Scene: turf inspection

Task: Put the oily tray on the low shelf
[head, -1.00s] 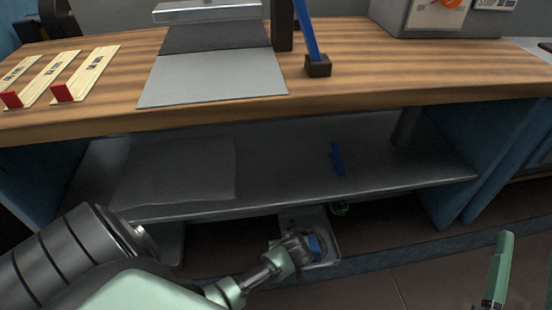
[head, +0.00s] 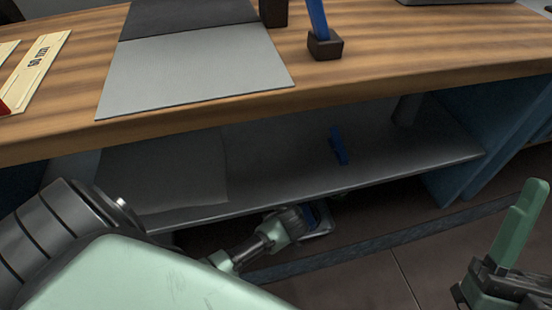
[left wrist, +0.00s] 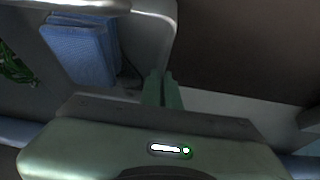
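The oily tray is a shallow grey metal tray (head: 321,234), mostly hidden behind my left gripper and under the front edge of the low shelf (head: 270,165). In the left wrist view its pale rim (left wrist: 165,35) curves round a folded blue cloth (left wrist: 80,50). My left gripper (head: 300,219) is at the tray; its green fingers (left wrist: 163,90) are close together at the tray's rim and look shut on it. The low shelf is a grey board beneath the wooden bench top. My right gripper (head: 508,240) hangs at the lower right, away from the tray; its opening is unclear.
A small blue object (head: 338,146) lies on the shelf, right of middle. A pale flat sheet (head: 165,170) covers its left part; the rest looks bare. The wooden bench top (head: 200,115) overhangs the shelf. A green item (left wrist: 14,68) shows in the left wrist view.

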